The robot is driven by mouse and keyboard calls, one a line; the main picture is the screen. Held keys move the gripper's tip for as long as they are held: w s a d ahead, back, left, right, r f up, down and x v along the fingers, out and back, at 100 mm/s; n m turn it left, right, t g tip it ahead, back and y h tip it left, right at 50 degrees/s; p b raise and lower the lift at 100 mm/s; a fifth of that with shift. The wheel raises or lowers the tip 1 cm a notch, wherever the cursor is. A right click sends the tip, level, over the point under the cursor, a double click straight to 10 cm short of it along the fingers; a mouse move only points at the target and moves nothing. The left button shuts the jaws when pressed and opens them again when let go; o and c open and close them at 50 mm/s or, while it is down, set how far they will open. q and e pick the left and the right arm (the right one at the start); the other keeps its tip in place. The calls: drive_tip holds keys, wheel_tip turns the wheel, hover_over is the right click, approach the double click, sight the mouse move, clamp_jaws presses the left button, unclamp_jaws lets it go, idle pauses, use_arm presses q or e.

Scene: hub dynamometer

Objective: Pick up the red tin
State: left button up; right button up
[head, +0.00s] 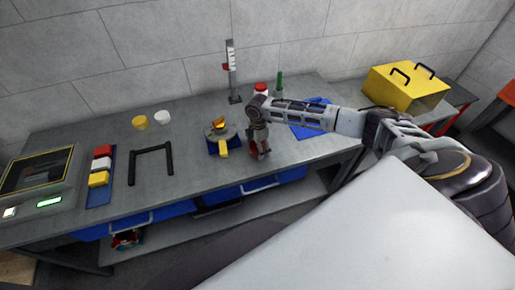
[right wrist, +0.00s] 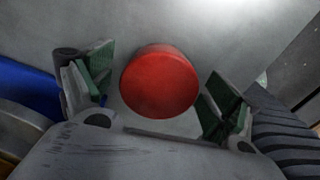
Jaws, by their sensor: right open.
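The red tin (right wrist: 160,84) shows in the right wrist view as a round red top with a short side, standing on the grey bench. It lies between the two green-padded fingers of my right gripper (head: 259,154), with gaps on both sides. The right gripper is open and points down at the bench. In the head view, the gripper and wrist largely hide the tin; only small bits of red show there. My left gripper is not in view.
A blue-based device with a yellow part (head: 223,140) stands just left of my right gripper. A height gauge (head: 232,70) and a red-capped container (head: 261,88) stand behind. A blue mat (head: 306,130) lies right. A black handle frame (head: 151,165) lies left.

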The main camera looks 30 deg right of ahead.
drive_tip(key=shift+c, duration=0.5)
drive_tip(key=c, duration=1.2)
drive_tip(key=shift+r, duration=0.15)
drive_tip(key=shift+r+b, duration=0.4)
drive_tip(key=shift+r, duration=4.5)
